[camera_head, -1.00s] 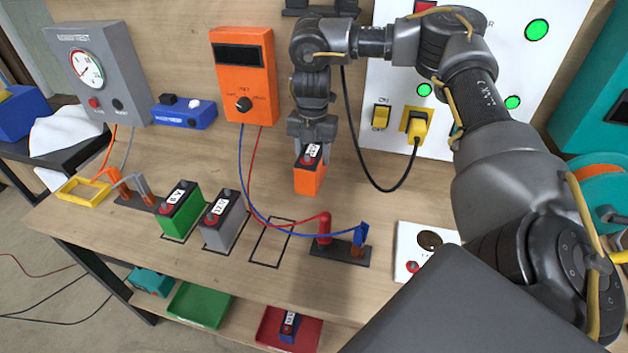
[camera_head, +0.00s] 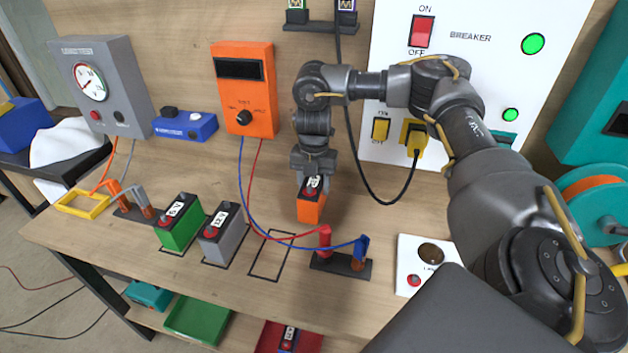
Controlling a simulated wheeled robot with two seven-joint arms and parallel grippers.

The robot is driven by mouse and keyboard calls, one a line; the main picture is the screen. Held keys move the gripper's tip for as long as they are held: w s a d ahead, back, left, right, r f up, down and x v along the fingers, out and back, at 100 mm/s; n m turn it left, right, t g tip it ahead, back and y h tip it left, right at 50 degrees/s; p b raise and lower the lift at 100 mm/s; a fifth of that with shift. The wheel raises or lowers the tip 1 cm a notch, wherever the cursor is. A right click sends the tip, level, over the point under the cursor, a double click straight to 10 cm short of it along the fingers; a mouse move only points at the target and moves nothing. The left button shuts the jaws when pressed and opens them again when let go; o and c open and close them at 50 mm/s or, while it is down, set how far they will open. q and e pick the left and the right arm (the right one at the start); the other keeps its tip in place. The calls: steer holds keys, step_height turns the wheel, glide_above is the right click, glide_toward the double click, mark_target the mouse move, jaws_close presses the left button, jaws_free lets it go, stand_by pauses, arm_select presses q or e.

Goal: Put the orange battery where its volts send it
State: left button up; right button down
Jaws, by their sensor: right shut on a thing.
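The orange battery (camera_head: 311,207) hangs upright in my right gripper (camera_head: 313,180), which is shut on its top. I cannot tell whether its base touches the bench. Its label is partly hidden by the fingers and unreadable. To its left are an empty outlined slot (camera_head: 266,268), a grey battery (camera_head: 222,238) and a green battery (camera_head: 179,228), both standing in outlined slots. An orange multimeter (camera_head: 243,90) with a dark display hangs on the back wall. A red clip (camera_head: 324,238) and a blue clip (camera_head: 360,250) sit on a black stand (camera_head: 340,265). My left gripper is out of view.
A grey gauge box (camera_head: 104,85), blue box (camera_head: 185,125) and yellow frame (camera_head: 82,204) are at the left. Below are a green tray (camera_head: 199,318) and a red tray (camera_head: 266,340) holding a battery. A breaker panel (camera_head: 480,75) stands behind my right arm.

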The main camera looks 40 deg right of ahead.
mark_target(314, 181)
steer(key=shift+d+f, duration=0.1)
steer(key=shift+f, duration=1.8)
steer(key=shift+r, duration=0.1)
steer(key=c, duration=0.6)
jaws_free()
steer(key=shift+f, duration=0.2)
steer(key=shift+s, duration=0.1)
step_height(314, 181, up, 12)
steer(key=shift+r, duration=0.15)
